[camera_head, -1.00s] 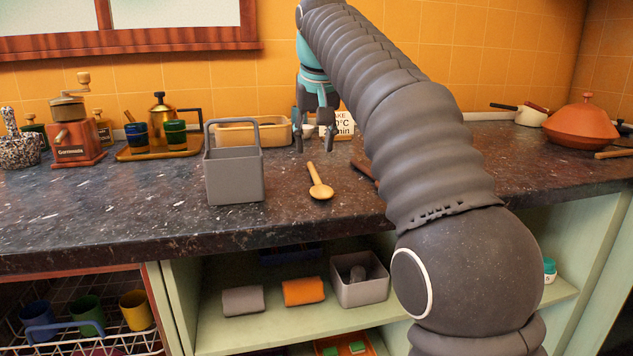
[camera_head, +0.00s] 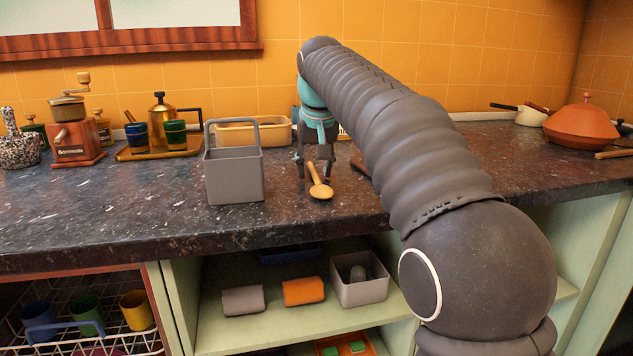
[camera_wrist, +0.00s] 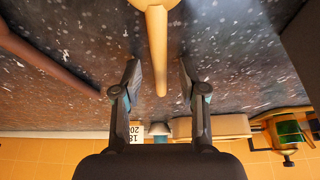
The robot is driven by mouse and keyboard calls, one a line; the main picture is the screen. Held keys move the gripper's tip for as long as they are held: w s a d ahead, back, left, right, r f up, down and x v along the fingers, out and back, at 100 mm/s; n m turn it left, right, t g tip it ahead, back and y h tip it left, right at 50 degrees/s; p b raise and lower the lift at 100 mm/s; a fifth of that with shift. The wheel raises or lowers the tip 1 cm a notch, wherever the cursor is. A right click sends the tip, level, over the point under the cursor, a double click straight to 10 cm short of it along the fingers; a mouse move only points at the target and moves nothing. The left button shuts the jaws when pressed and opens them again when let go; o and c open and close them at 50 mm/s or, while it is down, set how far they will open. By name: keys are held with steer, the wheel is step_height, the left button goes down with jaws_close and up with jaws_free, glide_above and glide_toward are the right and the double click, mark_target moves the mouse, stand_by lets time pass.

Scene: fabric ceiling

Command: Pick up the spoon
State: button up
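A wooden spoon (camera_head: 320,189) lies on the dark speckled counter, its bowl toward the front edge and its handle pointing back. My gripper (camera_head: 315,172) is low over the counter at the spoon's handle, fingers pointing down. In the wrist view the spoon (camera_wrist: 158,45) runs between the two fingers of my gripper (camera_wrist: 158,78). The fingers are apart, with a gap on both sides of the handle. The far end of the handle is hidden behind my gripper in the head view.
A grey handled caddy (camera_head: 235,176) stands left of the spoon. A tan bin (camera_head: 250,132) is behind it. A dark brown stick-like object (camera_wrist: 40,50) lies beside the spoon, partly hidden by my arm in the head view. The counter in front of the spoon is clear.

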jaws_close()
steer(key=shift+r, duration=2.05)
steer(key=s+d+r, duration=0.3)
steer(key=s+r, duration=0.4)
steer(key=s, duration=0.4)
step_height(320, 180, up, 12)
steer(key=m+t+h, duration=0.9)
steer(key=t+h, duration=0.2)
glide_above(315, 172)
steer(key=w+a+v, duration=0.1)
steer(key=a+v, duration=0.1)
steer(key=v, duration=0.6)
steer(key=s+a+r+n+t+b, duration=0.1)
steer(key=s+a+r+t, duration=0.3)
steer(key=a+r, duration=0.3)
steer(key=shift+s+a+r+h, duration=0.25)
steer(key=shift+s+a+h, duration=0.25)
steer(key=shift+a, duration=0.4)
